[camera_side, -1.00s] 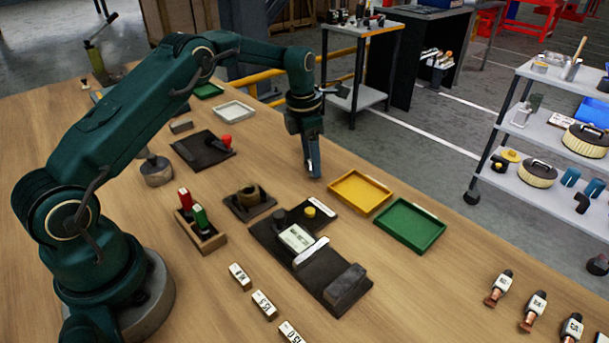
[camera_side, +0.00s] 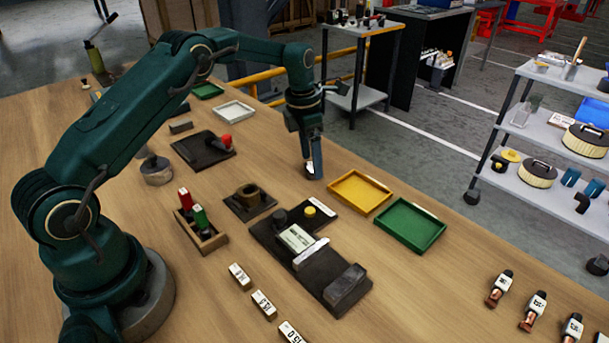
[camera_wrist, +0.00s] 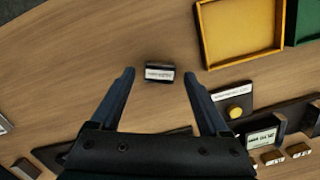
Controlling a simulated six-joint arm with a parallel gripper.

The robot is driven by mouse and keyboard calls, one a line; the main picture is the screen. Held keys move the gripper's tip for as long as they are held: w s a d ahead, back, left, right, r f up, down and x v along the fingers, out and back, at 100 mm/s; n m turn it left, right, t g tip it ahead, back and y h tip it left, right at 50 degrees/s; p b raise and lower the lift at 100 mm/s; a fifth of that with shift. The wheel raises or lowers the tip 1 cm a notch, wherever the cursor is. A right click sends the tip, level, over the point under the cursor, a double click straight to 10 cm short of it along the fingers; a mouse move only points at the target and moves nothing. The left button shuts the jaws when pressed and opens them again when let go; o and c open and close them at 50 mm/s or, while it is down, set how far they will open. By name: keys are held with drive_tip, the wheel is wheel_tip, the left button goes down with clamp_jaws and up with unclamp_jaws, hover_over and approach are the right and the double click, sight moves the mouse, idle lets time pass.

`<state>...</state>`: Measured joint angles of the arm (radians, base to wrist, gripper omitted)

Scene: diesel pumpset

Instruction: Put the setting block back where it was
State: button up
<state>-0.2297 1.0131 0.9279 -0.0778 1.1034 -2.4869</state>
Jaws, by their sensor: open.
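A small dark block with a white label (camera_wrist: 160,76) lies on the bench in the wrist view; its print is too small to read surely, and it may be the setting block. My gripper (camera_wrist: 159,74) is open, with one finger on each side of it and gaps to both. In the side view my gripper (camera_side: 311,172) points down just behind the yellow tray, and its fingers mostly hide the block. A dark fixture plate (camera_side: 277,245) carries a pale labelled block (camera_side: 295,237), a yellow button (camera_side: 310,211) and a grey block (camera_side: 345,287).
A yellow tray (camera_side: 335,198) and a green tray (camera_side: 384,228) sit right of the gripper. Numbered white blocks (camera_side: 264,304) lie in front.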

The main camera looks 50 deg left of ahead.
drive_tip(key=s+d+r+m+t, duration=0.1)
drive_tip(key=s+r+m, duration=0.25)
drive_tip(key=r, duration=0.45)
drive_tip(key=s+d+r+m, duration=0.15)
drive_tip(key=r+m, duration=0.25)
drive_tip(key=r, duration=0.5)
drive_tip(key=s+d+r+m+t, duration=0.2)
drive_tip(key=s+d+m, duration=0.2)
drive_tip(key=s+m, duration=1)
drive_tip(key=s+d+f+m+t, duration=0.1)
drive_tip(key=s+f+m, duration=0.4)
drive_tip(key=m, duration=0.5)
drive_tip(key=shift+s+d+y, duration=0.3)
drive_tip(key=shift+s+d, duration=0.05)
drive_tip(key=shift+s, duration=0.6)
